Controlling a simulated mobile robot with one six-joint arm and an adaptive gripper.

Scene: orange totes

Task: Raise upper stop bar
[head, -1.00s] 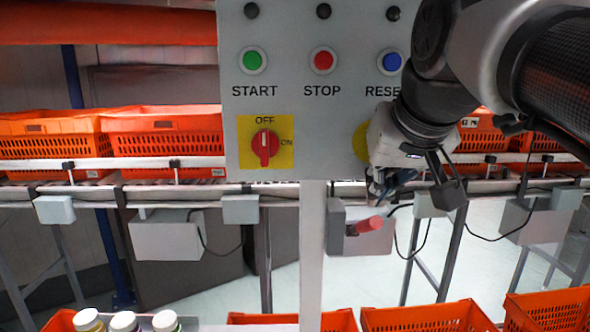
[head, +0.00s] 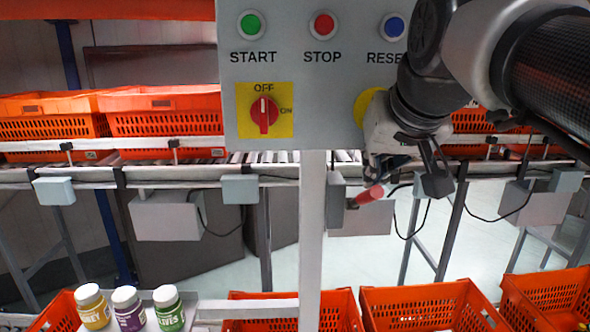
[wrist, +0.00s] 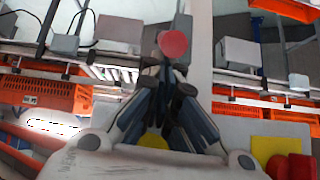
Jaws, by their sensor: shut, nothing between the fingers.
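A red-handled lever (head: 368,196) sticks out from a grey box (head: 335,200) on the right of the white post, under the control panel (head: 330,130). The handle points right and slightly up. My gripper (head: 376,180) is shut and empty, pointing down just above the handle's end. In the wrist view the handle's round red end (wrist: 172,44) shows just beyond the shut fingertips (wrist: 173,68). I cannot tell whether they touch. I cannot make out the upper stop bar for certain; my arm covers part of the panel's right side.
The panel carries start, stop and reset buttons and a red rotary switch (head: 264,115). A roller conveyor with orange totes (head: 165,124) runs behind it. Below are more orange totes (head: 430,302) and several capped bottles (head: 130,310). The white post (head: 313,240) stands close left of the lever.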

